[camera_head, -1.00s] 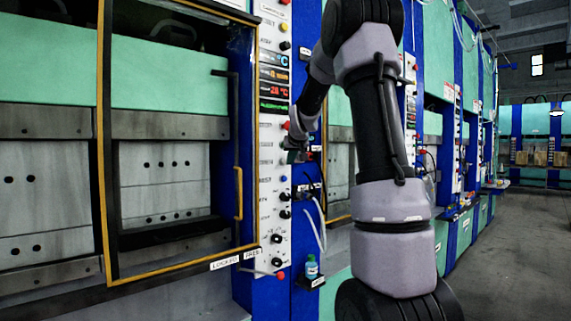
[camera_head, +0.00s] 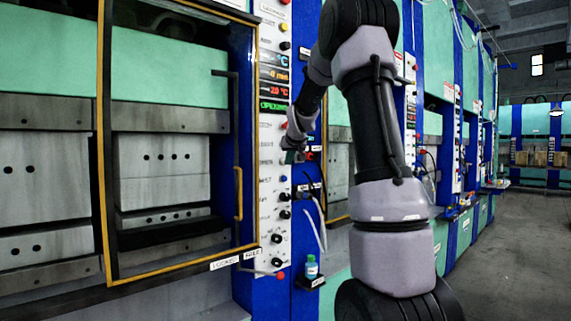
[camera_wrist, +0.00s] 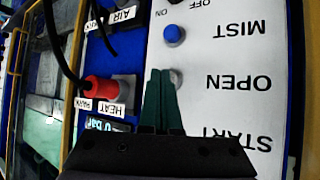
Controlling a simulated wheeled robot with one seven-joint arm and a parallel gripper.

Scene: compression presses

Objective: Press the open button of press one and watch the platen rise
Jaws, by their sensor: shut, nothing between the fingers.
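Press one's control panel (camera_head: 271,200) is a white strip beside the framed press window. In the wrist view it appears upside down, with the OPEN label (camera_wrist: 237,83) between MIST and START. The pale open button (camera_wrist: 177,78) is partly hidden by my fingertips. My gripper (camera_wrist: 161,73) is shut and empty, its green-black fingers at this button; contact cannot be told. In the head view my gripper (camera_head: 290,156) is at the panel's right edge. Behind the window, the grey upper platen block (camera_head: 165,178) stands above a lower block (camera_head: 165,217), with a narrow gap.
A blue button (camera_wrist: 174,34) sits beside MIST, and a red HEAT connector (camera_wrist: 100,88) juts out near my fingers. Dark cables hang close by. A small blue bottle (camera_head: 311,267) stands on a ledge below. The aisle floor (camera_head: 500,240) at right is clear.

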